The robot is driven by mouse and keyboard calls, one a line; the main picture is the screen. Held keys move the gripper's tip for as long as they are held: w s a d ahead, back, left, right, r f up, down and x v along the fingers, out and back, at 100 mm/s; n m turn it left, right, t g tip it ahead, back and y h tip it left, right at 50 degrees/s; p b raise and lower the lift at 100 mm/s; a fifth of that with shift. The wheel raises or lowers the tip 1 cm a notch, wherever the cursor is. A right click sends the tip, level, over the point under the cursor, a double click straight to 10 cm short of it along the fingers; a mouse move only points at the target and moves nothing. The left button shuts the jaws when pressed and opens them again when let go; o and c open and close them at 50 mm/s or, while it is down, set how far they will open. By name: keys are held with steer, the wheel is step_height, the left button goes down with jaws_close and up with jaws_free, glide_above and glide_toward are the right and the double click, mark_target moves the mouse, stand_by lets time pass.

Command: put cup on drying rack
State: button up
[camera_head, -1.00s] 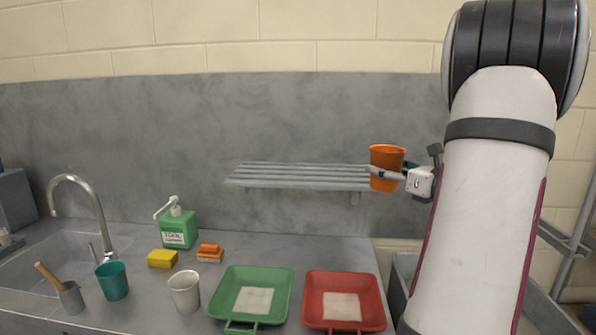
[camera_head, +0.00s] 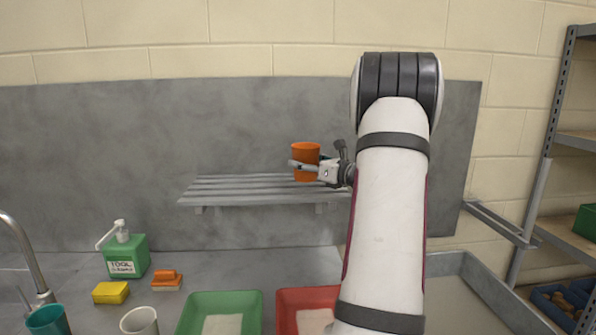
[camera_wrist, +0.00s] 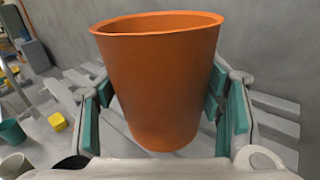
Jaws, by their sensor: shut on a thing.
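An orange cup (camera_head: 306,153) is upright in my gripper (camera_head: 313,166), over the right part of the drying rack (camera_head: 240,189), a grey slatted shelf on the wall. In the wrist view the cup (camera_wrist: 160,75) fills the middle, with a teal-padded finger of my gripper (camera_wrist: 163,110) on each side. My gripper is shut on the cup. The rack's slats (camera_wrist: 275,128) show behind and below it. I cannot tell whether the cup's base touches the slats.
Below are a green tray (camera_head: 190,321), a red tray (camera_head: 288,318), a white cup (camera_head: 140,321), a teal cup (camera_head: 48,321), a green soap bottle (camera_head: 127,256), a yellow sponge (camera_head: 110,292) and an orange brush (camera_head: 167,280). The rack's left part is clear.

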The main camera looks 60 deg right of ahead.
steer(key=w, duration=0.1)
steer(key=w+d, duration=0.2)
steer(key=w, duration=0.1)
steer(key=shift+f, duration=0.2)
steer(key=shift+f+p, duration=0.65)
steer(key=shift+f, duration=1.1)
steer(key=shift+f, duration=0.1)
steer(key=o, duration=1.2)
